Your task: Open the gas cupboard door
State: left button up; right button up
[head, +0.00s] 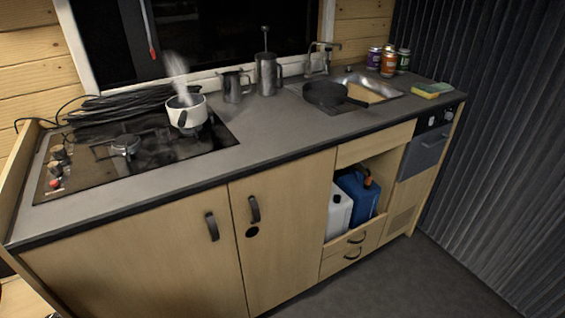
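Two pale wooden cupboard doors are shut side by side under the counter in the head view. The left door (140,255) has a dark curved handle (212,226) near its upper right edge. The right door (290,225) has a similar handle (254,209) near its upper left edge and a dark round spot (252,232) below it. No label shows which one is the gas cupboard. Neither of my grippers is in view.
The counter holds a hob (125,150), a steaming white pan (187,112), metal jugs (268,75) and a black frying pan (330,95) by the sink. An open compartment holds white (338,212) and blue (360,197) canisters. The floor (420,285) in front at right is clear.

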aim_at(279, 214)
jog(key=i+l, duration=0.2)
jog(key=l, duration=0.15)
jog(key=i+l, duration=0.2)
jog(key=l, duration=0.15)
jog(key=i+l+z, duration=0.1)
jog(key=l, duration=0.25)
jog(key=i, duration=0.1)
